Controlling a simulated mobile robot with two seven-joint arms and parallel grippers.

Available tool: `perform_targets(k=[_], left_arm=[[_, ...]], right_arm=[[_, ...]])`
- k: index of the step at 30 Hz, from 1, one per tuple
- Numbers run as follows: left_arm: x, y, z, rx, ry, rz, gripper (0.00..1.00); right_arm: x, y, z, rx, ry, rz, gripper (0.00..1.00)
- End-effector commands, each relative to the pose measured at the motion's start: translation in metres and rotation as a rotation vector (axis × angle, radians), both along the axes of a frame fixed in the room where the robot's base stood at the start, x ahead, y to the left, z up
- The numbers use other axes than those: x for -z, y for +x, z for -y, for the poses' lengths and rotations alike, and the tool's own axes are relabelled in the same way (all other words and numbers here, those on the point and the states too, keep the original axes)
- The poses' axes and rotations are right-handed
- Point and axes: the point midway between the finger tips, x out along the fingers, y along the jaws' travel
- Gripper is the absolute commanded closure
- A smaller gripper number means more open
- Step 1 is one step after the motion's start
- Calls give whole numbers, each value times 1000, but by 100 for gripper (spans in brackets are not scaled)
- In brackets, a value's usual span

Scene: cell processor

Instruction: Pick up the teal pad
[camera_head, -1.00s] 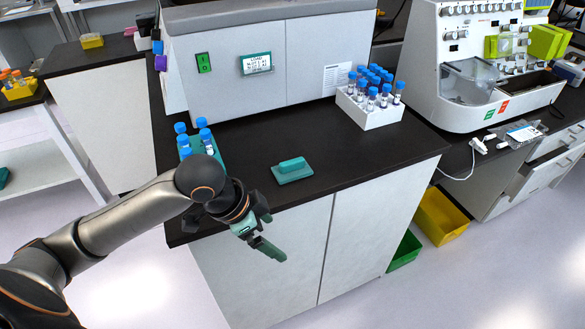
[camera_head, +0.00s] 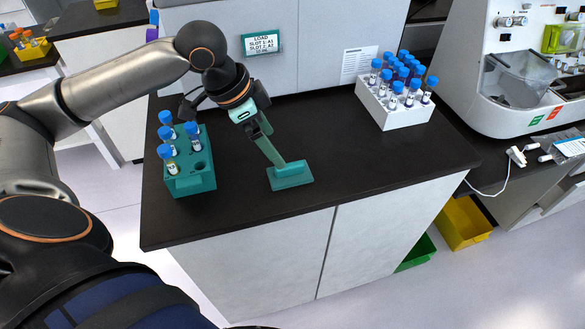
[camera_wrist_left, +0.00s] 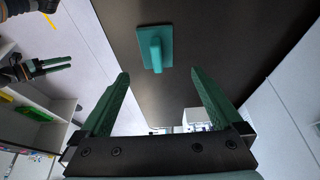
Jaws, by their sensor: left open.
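The teal pad (camera_head: 290,180) is a flat plate with a raised handle block on top. It lies on the black bench top near the front edge. It also shows in the left wrist view (camera_wrist_left: 164,35), beyond my fingers. My left gripper (camera_head: 272,150) is over the pad, fingers pointing down toward its handle; in the head view they overlap it, so contact is hard to tell. In the left wrist view the left gripper (camera_wrist_left: 160,78) is open with nothing between its fingers. My right gripper (camera_wrist_left: 52,67) shows at the far left of the wrist view, its opening unclear.
A teal rack (camera_head: 196,184) with several blue-capped tubes stands left of the pad. A white rack (camera_head: 397,112) with many tubes stands back right. The grey machine (camera_head: 325,40) bounds the back. The bench between pad and white rack is clear.

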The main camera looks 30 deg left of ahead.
Motion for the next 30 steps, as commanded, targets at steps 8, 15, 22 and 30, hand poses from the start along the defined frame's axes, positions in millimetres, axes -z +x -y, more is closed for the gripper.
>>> perform_targets(k=[8,15,22,30], left_arm=[[32,10,9,0,-1,-1,0],[59,15,22,2,-3,-2,0],[79,22,27,1,0,0,0],[79,22,27,1,1,1,6]], right_arm=[[5,-1,0,1,0,-3,50],[6,1,0,0,0,1,50],[7,2,0,0,1,3,50],[7,2,0,0,1,4,50]])
